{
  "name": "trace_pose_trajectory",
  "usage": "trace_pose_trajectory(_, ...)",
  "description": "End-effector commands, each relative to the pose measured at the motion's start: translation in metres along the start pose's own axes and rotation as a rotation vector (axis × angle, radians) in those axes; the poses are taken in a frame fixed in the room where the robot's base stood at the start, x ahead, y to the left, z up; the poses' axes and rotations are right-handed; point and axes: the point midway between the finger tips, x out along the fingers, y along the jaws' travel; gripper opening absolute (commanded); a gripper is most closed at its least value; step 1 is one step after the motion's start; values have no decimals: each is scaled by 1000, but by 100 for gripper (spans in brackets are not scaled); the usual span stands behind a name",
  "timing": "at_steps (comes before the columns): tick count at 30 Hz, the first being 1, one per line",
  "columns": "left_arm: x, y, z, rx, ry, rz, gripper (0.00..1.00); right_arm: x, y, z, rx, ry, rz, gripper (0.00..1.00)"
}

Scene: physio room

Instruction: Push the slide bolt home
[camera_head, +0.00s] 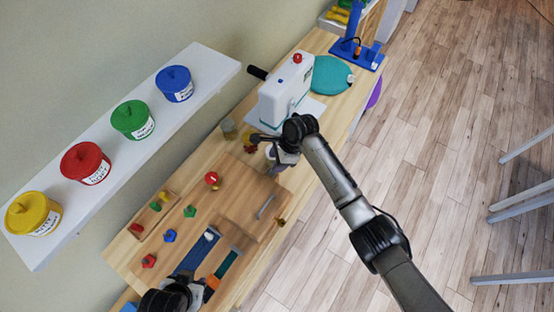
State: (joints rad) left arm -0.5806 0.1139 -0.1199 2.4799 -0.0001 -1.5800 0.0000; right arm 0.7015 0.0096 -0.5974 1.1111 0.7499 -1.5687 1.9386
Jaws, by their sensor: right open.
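A wooden activity board (232,208) lies on the bench below my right arm. A slim grey metal bar (265,207), which looks like the slide bolt, sits on its right part; whether it is fully home is too small to tell. A small brass-coloured piece (281,222) is at the board's right edge. My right gripper (262,147) is open above the bench, just beyond the board's far end and apart from the bar. My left gripper (172,296) is low at the bottom edge, near the board's near end; its fingers are not clear.
A white machine (285,95) stands just past my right gripper, with a teal round pad (331,75) behind. A white shelf (205,69) with several coloured pots hangs at the left. Small coloured knobs lie along the board's left side.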

Motion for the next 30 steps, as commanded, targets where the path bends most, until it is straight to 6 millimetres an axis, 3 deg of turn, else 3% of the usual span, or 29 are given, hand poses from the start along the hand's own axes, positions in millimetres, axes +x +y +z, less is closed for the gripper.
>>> trace_pose_trajectory(11,0,-1,0,2,0,-2,36,3,0,0,0,0,0,46)
trace_pose_trajectory(25,0,-3,0,11,-1,-9,36,3,0,0,0,0,0,1)
trace_pose_trajectory(30,0,-3,0,10,-1,-8,36,3,0,0,0,0,0,0)
